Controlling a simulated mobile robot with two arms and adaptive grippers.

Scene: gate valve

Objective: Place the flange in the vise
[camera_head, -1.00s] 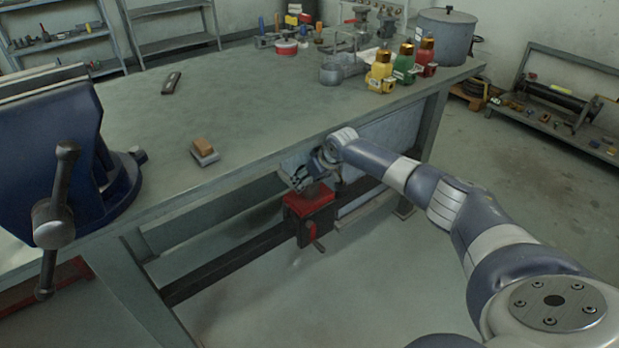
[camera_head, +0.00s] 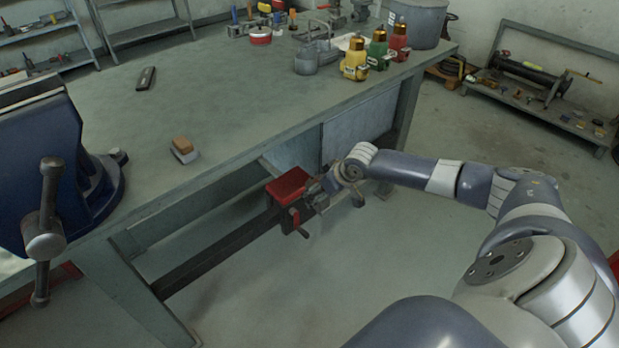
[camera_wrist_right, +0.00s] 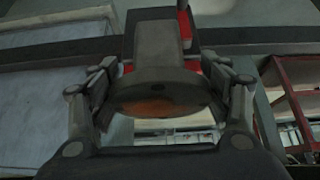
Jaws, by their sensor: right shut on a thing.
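My right gripper (camera_head: 328,184) is beside the bench front, below its top; its fingers also show in the right wrist view (camera_wrist_right: 163,76). It is shut on a grey round part, which I take as the flange (camera_wrist_right: 165,88), with a neck and a brown centre. Fine contact is hard to see. A large blue vise (camera_head: 38,150) stands at the left end of the bench, far from this gripper. Its jaws are partly cut off by the picture edge. My left gripper is not in view.
A red and black device with a handle (camera_head: 289,188) is just left of the gripper; I cannot tell whether they touch. The bench (camera_head: 220,110) carries a small block (camera_head: 184,150), a dark tool (camera_head: 146,78) and bottles (camera_head: 355,60) behind. Floor in front is clear.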

